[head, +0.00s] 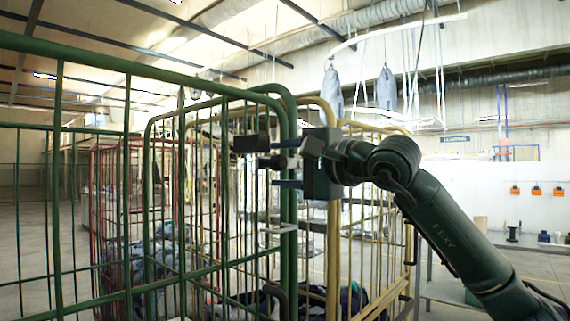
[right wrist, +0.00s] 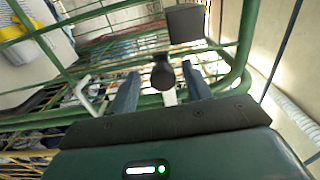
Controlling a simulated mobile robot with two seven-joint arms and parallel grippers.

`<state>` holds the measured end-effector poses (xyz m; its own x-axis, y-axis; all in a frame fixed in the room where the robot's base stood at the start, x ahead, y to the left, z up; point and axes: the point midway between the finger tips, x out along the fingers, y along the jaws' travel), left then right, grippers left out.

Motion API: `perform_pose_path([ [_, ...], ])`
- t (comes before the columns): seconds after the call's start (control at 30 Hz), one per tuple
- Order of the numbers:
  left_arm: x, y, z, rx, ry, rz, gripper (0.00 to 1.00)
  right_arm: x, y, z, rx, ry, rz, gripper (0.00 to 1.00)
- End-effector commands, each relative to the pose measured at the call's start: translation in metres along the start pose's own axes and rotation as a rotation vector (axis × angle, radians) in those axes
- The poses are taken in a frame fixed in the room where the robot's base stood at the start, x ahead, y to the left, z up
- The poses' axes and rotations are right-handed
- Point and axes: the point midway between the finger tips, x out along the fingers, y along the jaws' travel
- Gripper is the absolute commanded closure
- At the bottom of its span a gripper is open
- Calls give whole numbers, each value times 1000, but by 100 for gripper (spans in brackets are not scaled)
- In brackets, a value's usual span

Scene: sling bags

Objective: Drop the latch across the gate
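A green tube-frame cage with a barred gate (head: 127,190) fills the left and middle of the head view. At its right upright, a dark round knob (right wrist: 161,75) on a pale stem, seemingly the latch handle, stands out toward my right gripper (head: 287,164). The gripper's two blue-grey fingers (right wrist: 160,92) are apart, one on each side of the knob, with gaps showing. A dark block (head: 250,143) sits just beyond the knob; it also shows in the right wrist view (right wrist: 186,23). My left gripper is out of view.
A grey metal plate (head: 279,228) juts from the green upright below the gripper. A yellow cage (head: 365,220) stands close behind, and a red one (head: 105,200) farther left. Grey bags (head: 386,88) hang overhead. Dark cloth items lie in the cages.

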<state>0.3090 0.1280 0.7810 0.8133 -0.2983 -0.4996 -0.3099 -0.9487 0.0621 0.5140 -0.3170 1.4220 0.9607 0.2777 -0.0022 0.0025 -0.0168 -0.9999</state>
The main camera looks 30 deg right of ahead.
Motion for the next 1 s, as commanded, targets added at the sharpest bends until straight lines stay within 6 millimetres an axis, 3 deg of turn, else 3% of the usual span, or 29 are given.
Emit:
perform_pose_path([
  [0.23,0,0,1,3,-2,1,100,-1,-1,0,1,0,-2,51],
  [0.37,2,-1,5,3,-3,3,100,-12,0,-1,2,2,-3,51],
  [0.8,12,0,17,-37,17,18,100,-103,2,-1,0,3,-2,51],
  [1.0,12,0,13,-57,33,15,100,-127,1,0,1,2,-1,51],
])
